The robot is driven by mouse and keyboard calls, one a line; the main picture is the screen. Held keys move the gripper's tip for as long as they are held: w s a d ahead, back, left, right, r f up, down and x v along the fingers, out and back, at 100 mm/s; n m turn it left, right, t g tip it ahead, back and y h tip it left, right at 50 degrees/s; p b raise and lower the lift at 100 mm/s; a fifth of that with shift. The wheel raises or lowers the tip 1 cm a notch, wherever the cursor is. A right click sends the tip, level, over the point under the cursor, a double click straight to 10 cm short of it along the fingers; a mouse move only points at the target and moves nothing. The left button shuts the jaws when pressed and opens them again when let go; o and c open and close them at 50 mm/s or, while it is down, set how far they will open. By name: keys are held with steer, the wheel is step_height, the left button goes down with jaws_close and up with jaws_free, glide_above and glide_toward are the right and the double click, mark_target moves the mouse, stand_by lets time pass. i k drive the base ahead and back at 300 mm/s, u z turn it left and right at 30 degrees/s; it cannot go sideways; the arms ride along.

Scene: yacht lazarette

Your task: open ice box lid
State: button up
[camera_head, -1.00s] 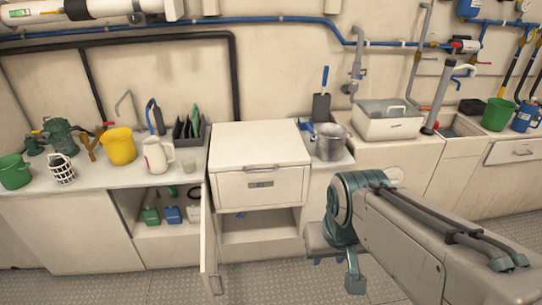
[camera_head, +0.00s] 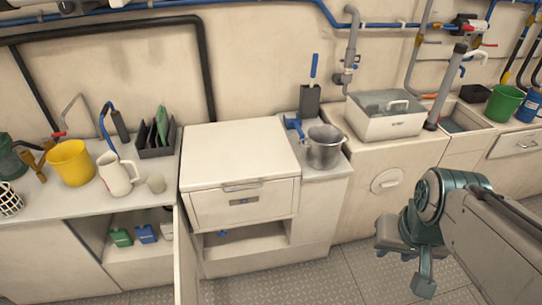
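A white box unit (camera_head: 245,207) stands in the middle of the counter row, and I take it as the ice box. Its flat top lid (camera_head: 238,150) lies shut, with a bar handle (camera_head: 240,186) at the front edge. My gripper (camera_head: 410,255) hangs to the right of the unit and in front of the counters, well apart from the lid. Its fingers are not clear from this angle, so I cannot tell whether it is open. I see nothing held in it.
A cabinet door (camera_head: 186,258) stands open at the unit's left front. A metal pot (camera_head: 324,147) and a blue-handled tool (camera_head: 312,88) stand right of the lid. A white jug (camera_head: 116,175) and yellow bucket (camera_head: 70,163) stand left. The lid top is clear.

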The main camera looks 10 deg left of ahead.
mark_target(222, 154)
steer(key=u, duration=0.2)
steer(key=i, duration=0.55)
steer(key=u, duration=0.8)
steer(key=i, duration=0.35)
steer(key=u, duration=0.4)
